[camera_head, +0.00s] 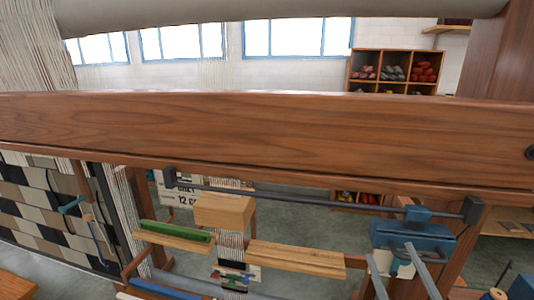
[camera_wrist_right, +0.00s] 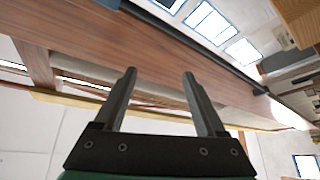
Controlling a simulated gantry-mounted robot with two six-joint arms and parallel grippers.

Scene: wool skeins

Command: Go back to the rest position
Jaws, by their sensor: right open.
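My right gripper (camera_head: 389,250) shows at the lower right of the head view as two grey fingers, apart and with nothing between them. In front of it in the picture is a blue block (camera_head: 410,236) by a dark bar. In the right wrist view the two dark fingers (camera_wrist_right: 159,73) are spread and empty, with a wooden beam (camera_wrist_right: 222,45) behind them. My left gripper is not in the head view. Wool skeins (camera_head: 392,73) in pink, grey and red lie in a wooden cubby shelf (camera_head: 350,68) at the back right.
A thick wooden beam (camera_head: 260,135) crosses the whole head view. Below it are a dark bar (camera_head: 320,200), a wooden box (camera_head: 224,211), a tray with a green piece (camera_head: 175,231) and a plank (camera_head: 297,258). Checkered woven cloth (camera_head: 45,205) hangs at left.

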